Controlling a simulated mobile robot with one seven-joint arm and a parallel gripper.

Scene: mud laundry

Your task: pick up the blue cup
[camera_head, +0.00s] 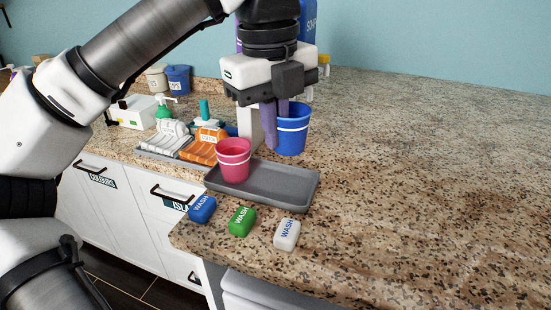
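The blue cup (293,135) is upright at the back right of the grey tray (270,192). Whether it rests on the tray, on the counter or just above cannot be told. My gripper (276,118), with purple fingers, points down at the cup's left side. One finger is outside the cup's left wall. The other goes down behind the front rim, seemingly inside the cup, and its tip is hidden. The fingers are a little apart with the cup's left wall seemingly between them. I cannot tell whether they press on it.
A pink cup (234,163) stands on the tray's left part. Blue (202,209), green (242,221) and white (287,234) WASH blocks lie along the front. The counter at the right (430,180) is clear.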

